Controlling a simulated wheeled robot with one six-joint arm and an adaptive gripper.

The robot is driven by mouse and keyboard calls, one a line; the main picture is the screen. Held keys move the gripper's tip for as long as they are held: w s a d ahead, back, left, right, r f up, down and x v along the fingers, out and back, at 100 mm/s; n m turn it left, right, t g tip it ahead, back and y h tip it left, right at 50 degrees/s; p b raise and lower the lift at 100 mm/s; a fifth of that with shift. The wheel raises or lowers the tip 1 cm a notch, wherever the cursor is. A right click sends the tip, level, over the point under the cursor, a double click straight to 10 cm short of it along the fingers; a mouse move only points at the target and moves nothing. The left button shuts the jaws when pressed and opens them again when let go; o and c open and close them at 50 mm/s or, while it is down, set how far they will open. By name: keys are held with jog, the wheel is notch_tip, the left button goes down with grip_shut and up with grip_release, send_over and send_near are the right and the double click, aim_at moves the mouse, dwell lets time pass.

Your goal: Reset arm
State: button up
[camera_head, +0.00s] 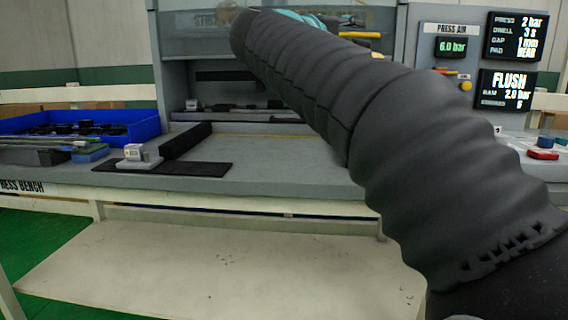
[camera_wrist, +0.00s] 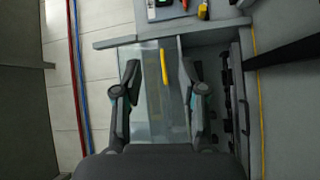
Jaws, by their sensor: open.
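My gripper (camera_wrist: 163,100) shows in the wrist view with its two dark fingers spread apart and nothing between them. A clear panel and a yellow bar (camera_wrist: 165,68) lie beyond the fingers. In the head view my dark, sleeved arm reaches from the lower right to the upper middle, in front of the press.
The press bench (camera_head: 270,180) holds a blue bin (camera_head: 140,127) of dark parts at left. Displays (camera_head: 513,38) and a red block (camera_head: 543,155) are at right. Bare bench lies mid-front.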

notch_tip(320, 180, down, 26)
jog(key=s+a+n+g+y, duration=0.1)
jog(key=s+a+g+y, duration=0.2)
jog(key=y, duration=0.5)
jog(key=s+d+f+m+g+y, duration=0.2)
jog(key=s+d+f+m, duration=0.1)
jog(key=s+f, duration=0.7)
jog(key=s+d+f+m+g+y, duration=0.2)
jog(key=s+f, duration=0.8)
jog(key=s, duration=0.6)
jog(key=d+m+y, duration=0.1)
jog(key=m, duration=0.1)
jog(key=shift+s+d+f+m+y, duration=0.15)
jog(key=shift+s+f+m+y, duration=0.15)
jog(key=shift+f+m, duration=0.1)
jog(key=shift+d, duration=0.1)
jog(key=shift+c, duration=0.2)
